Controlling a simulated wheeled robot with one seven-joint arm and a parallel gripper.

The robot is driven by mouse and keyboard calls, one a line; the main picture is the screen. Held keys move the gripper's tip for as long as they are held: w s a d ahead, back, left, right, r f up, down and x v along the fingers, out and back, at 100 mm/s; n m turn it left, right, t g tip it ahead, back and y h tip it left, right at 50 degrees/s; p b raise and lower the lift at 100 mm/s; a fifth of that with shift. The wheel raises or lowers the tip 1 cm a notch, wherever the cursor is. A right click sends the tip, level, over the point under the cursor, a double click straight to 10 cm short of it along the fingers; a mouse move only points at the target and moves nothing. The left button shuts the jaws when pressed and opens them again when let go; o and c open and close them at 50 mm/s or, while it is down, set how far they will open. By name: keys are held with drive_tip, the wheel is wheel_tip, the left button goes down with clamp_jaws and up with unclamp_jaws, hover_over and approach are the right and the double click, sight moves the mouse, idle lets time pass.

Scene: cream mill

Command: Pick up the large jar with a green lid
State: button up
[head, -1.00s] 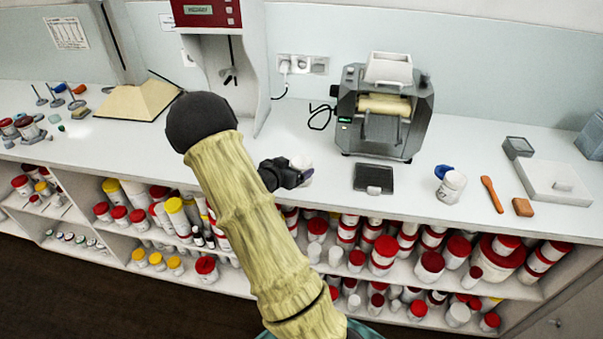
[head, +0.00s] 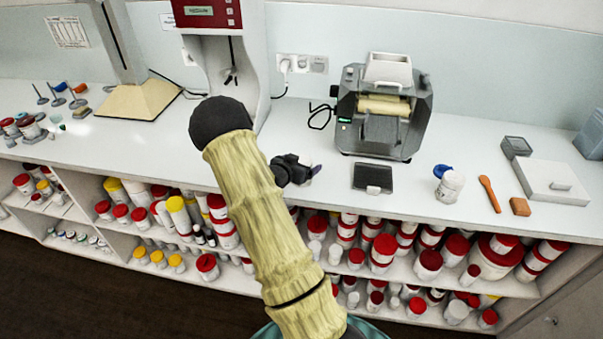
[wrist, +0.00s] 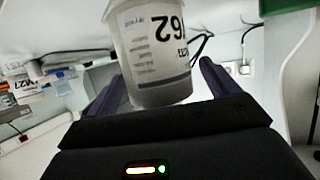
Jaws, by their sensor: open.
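My gripper (head: 312,170) is low over the counter in the head view, between the tall red and white machine and the grey machine. It is open. In the wrist view, a translucent white jar (wrist: 150,55) with dark printed markings stands in front of and between the two purple fingers of my gripper (wrist: 160,78). Its top edge in the picture is cut off and no lid shows. I cannot tell whether the fingers touch it. In the head view I cannot make out this jar. No large jar with a green lid is clearly visible.
The grey machine (head: 385,115) and a small black scale (head: 372,178) stand to the right. Shelves below hold many red-lidded jars (head: 383,250).

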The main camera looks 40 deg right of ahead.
drive_tip(key=c, duration=1)
drive_tip(key=shift+c, duration=0.2)
wheel_tip(320, 180, up, 10)
drive_tip(key=shift+b, duration=0.3)
